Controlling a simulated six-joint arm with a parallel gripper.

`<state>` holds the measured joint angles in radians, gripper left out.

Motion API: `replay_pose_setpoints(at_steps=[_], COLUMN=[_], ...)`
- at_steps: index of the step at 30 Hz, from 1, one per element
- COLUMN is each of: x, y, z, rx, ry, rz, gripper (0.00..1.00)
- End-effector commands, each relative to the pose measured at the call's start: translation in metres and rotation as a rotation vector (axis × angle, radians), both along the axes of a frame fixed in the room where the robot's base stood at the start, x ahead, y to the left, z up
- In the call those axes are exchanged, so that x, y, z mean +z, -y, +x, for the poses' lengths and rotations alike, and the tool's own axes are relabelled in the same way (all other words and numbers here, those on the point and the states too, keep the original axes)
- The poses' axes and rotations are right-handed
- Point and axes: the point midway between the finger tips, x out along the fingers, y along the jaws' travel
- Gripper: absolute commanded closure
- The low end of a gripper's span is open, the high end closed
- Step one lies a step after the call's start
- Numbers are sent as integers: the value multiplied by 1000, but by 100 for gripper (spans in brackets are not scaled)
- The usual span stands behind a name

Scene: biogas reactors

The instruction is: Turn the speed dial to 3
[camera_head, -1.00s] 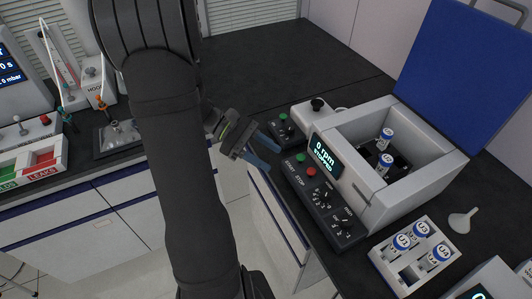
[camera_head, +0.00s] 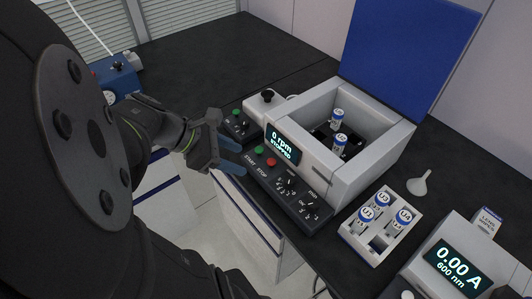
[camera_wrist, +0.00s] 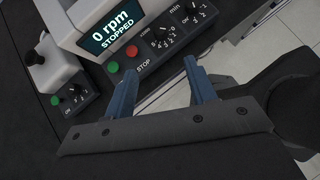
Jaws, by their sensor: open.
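The centrifuge-like machine's front panel (camera_head: 265,190) carries two black dials. The one nearer the stop button, apparently the speed dial (camera_head: 287,185), has a numbered scale; it also shows in the wrist view (camera_wrist: 163,43). Its pointer setting is too small to read surely. The other dial (camera_head: 311,209), marked "min", sits beyond it, also in the wrist view (camera_wrist: 192,14). The display (camera_head: 284,147) reads 0 rpm, STOPPED. My gripper (camera_head: 239,158) is open and empty, by the panel's front left edge. In the wrist view its blue fingers (camera_wrist: 160,68) point toward the speed dial, apart from it.
Green start (camera_head: 258,149) and red stop (camera_head: 271,162) buttons lie close to my fingers. A small control box (camera_head: 238,124) with its own dial stands left. The machine's blue lid (camera_head: 410,55) is up.

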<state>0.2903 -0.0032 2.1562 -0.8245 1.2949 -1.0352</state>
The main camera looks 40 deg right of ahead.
Motion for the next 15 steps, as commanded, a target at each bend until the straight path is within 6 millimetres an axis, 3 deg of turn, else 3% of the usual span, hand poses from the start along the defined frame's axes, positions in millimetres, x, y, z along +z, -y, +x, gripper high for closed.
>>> replay_pose_setpoints(at_steps=[7, 15], x=[-1, -27], y=[1, 24], z=[-6, -18], rx=[36, 32], ry=[15, 11], rz=[12, 12], gripper=[49, 49])
